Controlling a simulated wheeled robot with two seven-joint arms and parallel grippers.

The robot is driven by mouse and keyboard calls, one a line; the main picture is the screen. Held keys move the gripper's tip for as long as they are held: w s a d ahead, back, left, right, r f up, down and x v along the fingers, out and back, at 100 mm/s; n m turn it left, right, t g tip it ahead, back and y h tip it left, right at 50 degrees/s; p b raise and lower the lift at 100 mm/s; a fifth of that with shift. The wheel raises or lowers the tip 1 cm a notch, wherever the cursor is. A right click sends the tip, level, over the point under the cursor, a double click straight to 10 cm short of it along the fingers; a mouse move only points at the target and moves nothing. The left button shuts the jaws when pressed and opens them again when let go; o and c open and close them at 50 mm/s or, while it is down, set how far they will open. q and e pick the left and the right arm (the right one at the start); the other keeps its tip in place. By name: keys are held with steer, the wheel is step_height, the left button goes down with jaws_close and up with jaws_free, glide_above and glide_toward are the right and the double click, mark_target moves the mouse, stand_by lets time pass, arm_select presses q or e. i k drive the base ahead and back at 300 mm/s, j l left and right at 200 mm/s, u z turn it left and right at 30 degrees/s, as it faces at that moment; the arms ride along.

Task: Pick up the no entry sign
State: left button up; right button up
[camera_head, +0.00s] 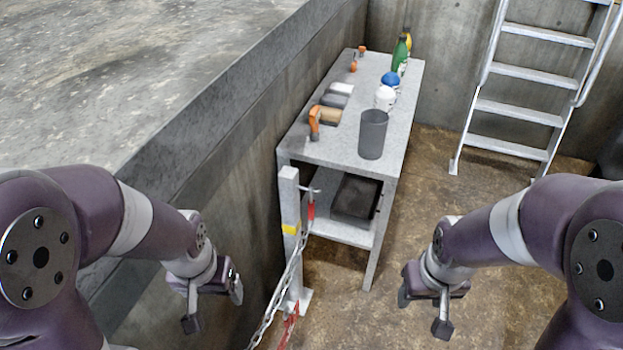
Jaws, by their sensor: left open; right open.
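No no entry sign can be made out in the head view. My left gripper (214,308) is open and empty, to the left of the post and chain, in front of the concrete wall. My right gripper (422,314) is open and empty over the brown floor, to the right of the post.
A grey table (330,152) behind the post holds an orange-handled tool (315,122), a dark grey cup (372,135), a white container (385,98) and bottles (400,54). A black bin (355,198) sits on its lower shelf. A metal ladder (524,106) leans at the back right.

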mark_target(289, 321)
steer(key=k+l+u, duration=0.1)
steer(key=k+u, duration=0.3)
steer(key=i+l+u, duration=0.25)
steer(key=l+u, duration=0.2)
steer(key=l, duration=0.25)
steer(key=i+l+u, duration=0.1)
steer(key=l+u, duration=0.15)
steer(key=l, duration=0.15)
steer(key=u, duration=1.15)
